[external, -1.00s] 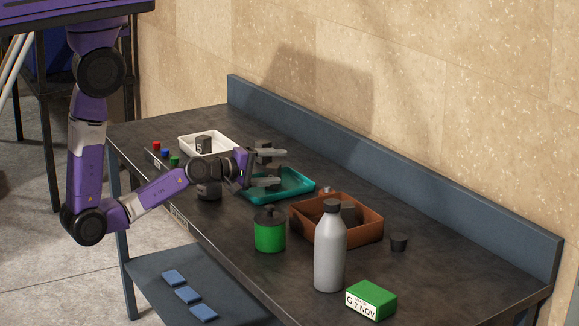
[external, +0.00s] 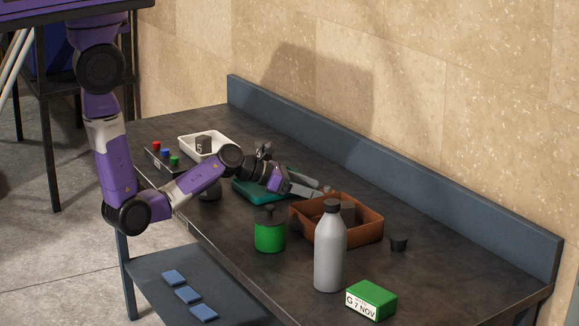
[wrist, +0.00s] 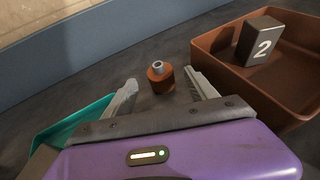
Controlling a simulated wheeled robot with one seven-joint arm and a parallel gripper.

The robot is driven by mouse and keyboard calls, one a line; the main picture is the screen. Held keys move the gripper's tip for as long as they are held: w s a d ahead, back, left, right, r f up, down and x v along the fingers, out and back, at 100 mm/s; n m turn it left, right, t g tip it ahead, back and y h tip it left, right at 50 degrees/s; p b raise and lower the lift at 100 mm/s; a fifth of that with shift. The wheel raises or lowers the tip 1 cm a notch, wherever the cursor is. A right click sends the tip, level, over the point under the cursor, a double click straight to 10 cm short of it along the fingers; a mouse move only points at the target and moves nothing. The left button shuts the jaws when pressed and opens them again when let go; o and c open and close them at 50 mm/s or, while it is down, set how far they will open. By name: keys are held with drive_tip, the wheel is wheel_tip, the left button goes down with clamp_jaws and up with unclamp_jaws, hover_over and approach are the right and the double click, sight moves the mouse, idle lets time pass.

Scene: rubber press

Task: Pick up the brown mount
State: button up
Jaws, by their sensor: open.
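The brown mount (wrist: 158,80) is a short brown cylinder with a grey metal stud on top. It stands upright on the dark bench, just beyond my open fingertips in the wrist view. My gripper (wrist: 161,82) has its two fingers apart, one on each side of the line toward the mount, with nothing held. In the external view, my gripper (external: 314,187) is low over the bench between the teal tray and the brown tray. The mount is mostly hidden there, with only a small grey bit (external: 327,189) showing near the fingertips.
A brown tray (external: 361,238) holding a block marked 2 (wrist: 259,41) is close on the right. A teal tray (external: 244,190) lies on the left. A green canister (external: 269,236), grey bottle (external: 330,255) and green box (external: 371,299) stand nearer. The backsplash (external: 440,190) runs behind.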

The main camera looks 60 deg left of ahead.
sight(327, 191)
drive_tip(key=x, duration=0.5)
drive_tip(key=shift+f, duration=0.15)
clamp_jaws()
